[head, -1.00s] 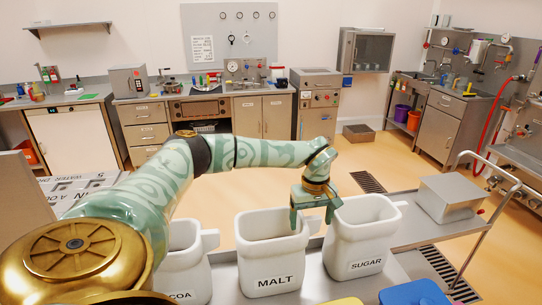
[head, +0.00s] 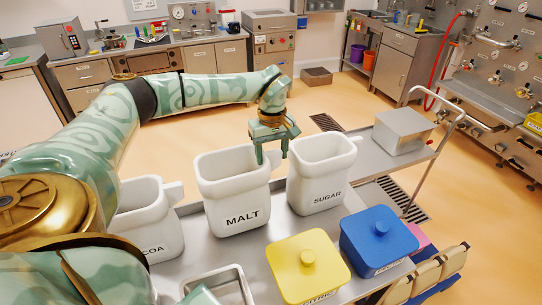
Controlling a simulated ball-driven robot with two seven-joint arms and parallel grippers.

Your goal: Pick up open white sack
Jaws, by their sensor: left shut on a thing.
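A white open-topped container labelled MALT (head: 232,195) stands on the steel cart top, with a lug on its right side near the rim. My left gripper (head: 272,158) points down at that lug, one finger on each side, and is shut on it. Similar white open containers stand beside it: one labelled SUGAR (head: 318,180) to the right and one with a label ending in COA (head: 148,225) to the left, partly behind my arm. Cream sacks (head: 425,273) sit at the lower right; whether they are open is unclear. My right gripper is not in view.
A yellow lidded box (head: 290,255) and a blue lidded box (head: 372,247) stand in front of the containers. A metal tray (head: 222,278) is at the front. A steel box (head: 402,132) sits at the cart's far right.

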